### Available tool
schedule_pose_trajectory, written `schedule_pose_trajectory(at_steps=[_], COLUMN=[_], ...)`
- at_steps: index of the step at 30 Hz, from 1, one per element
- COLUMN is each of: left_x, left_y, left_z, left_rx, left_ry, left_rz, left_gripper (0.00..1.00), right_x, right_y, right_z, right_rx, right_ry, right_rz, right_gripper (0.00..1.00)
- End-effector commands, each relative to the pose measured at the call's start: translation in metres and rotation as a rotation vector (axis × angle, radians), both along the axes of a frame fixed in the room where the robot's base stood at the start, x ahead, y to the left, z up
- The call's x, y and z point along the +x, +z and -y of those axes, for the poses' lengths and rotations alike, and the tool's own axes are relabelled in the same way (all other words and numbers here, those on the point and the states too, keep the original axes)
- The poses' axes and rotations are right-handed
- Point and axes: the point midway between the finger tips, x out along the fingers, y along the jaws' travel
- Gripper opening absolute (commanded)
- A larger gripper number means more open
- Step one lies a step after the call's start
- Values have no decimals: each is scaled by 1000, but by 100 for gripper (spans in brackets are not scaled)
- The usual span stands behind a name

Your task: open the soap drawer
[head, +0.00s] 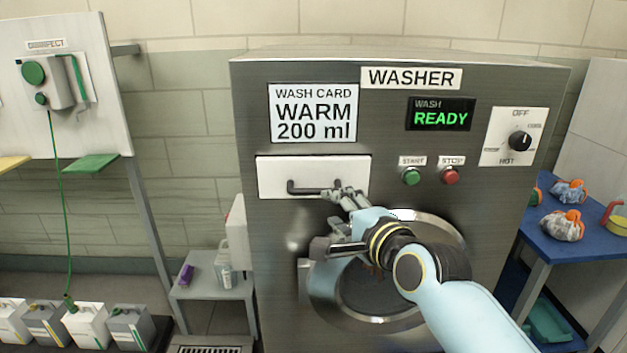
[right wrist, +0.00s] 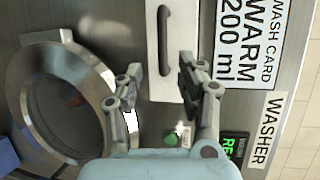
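The soap drawer (head: 270,178) is a white panel at the upper left of the steel washer (head: 480,250). It looks flush with the washer front. Its dark bar handle (head: 297,187) runs across the panel; it shows upright in the right wrist view (right wrist: 163,45). My right gripper (head: 334,220) is in front of the washer, at the drawer's lower right. In the right wrist view its fingers (right wrist: 160,78) are spread, with the handle's end lying between their lines. They do not close on it; the remaining depth is hard to tell. My left gripper is not in view.
The round washer door (head: 440,235) is below the drawer, partly behind my right arm. Green start (head: 411,176) and red stop (head: 451,176) buttons and a dial (head: 520,141) are to the right. A small grey table (head: 215,290) stands left; a blue table (head: 590,248) stands right.

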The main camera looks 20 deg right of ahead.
Motion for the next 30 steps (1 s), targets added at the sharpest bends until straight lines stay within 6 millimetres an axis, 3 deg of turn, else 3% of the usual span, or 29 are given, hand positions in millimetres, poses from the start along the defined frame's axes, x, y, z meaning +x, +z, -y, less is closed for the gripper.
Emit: schedule_pose_trajectory(at_steps=[16,21,30], left_x=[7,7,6], left_y=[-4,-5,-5], left_z=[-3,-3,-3], left_rx=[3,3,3], left_ry=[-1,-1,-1], left_rz=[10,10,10], left_gripper=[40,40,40], right_x=[90,102,104], right_y=[-14,-16,-16], right_z=[-11,-12,-12], right_rx=[8,6,6], right_ry=[-1,-2,-2], right_rz=[6,5,5], right_gripper=[38,38,37])
